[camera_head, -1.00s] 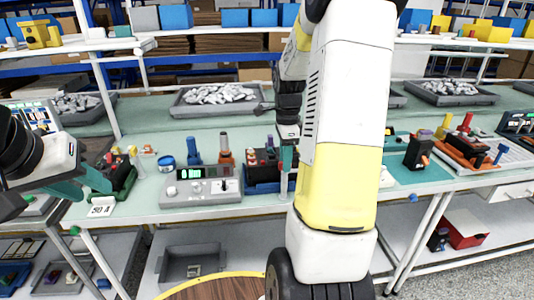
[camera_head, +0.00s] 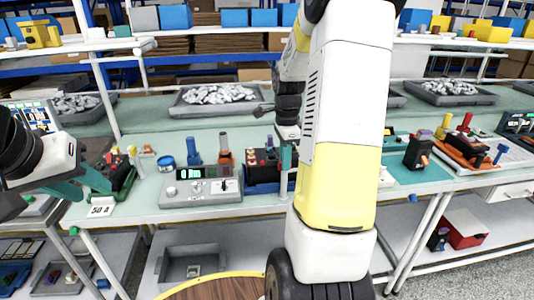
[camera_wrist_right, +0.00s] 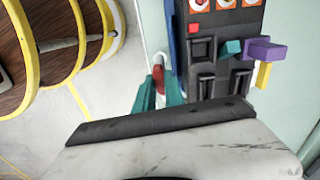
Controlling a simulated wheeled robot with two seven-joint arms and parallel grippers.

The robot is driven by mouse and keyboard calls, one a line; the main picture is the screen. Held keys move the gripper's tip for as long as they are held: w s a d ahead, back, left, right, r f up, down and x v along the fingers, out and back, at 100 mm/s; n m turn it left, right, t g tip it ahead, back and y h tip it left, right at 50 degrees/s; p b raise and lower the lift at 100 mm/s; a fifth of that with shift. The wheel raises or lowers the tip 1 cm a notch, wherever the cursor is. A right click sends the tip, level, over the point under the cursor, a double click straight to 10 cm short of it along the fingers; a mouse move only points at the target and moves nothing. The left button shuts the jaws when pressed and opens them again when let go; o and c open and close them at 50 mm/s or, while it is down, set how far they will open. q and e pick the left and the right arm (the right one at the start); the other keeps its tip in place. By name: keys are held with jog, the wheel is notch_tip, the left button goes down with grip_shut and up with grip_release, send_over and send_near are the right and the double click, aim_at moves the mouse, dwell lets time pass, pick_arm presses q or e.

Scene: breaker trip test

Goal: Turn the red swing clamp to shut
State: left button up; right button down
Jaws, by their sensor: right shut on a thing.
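The red swing clamp (camera_wrist_right: 158,72) shows in the right wrist view as a small red handle beside a dark breaker block (camera_wrist_right: 205,60) on a blue holder. My right gripper (camera_wrist_right: 160,90) has its teal fingers on either side of the red handle and is shut on it. In the head view my right gripper (camera_head: 286,158) is at the right end of the blue holder (camera_head: 262,185); my arm hides part of that area, and the clamp cannot be made out there. My left gripper (camera_head: 82,186) is open and empty at the far left, by a dark green fixture (camera_head: 123,180).
A grey meter box (camera_head: 200,188) with a lit display stands left of the blue holder. A 50 A card (camera_head: 101,210) is at the front left edge. A teal mat (camera_head: 415,173) lies to the right.

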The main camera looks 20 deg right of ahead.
jog(key=n, duration=0.8)
jog(key=shift+n, duration=0.3)
jog(key=n, duration=0.4)
jog(key=shift+n, duration=2.2)
jog(key=shift+w, duration=0.1)
jog(key=c, duration=1.4)
grip_release()
jog(key=shift+c, duration=0.2)
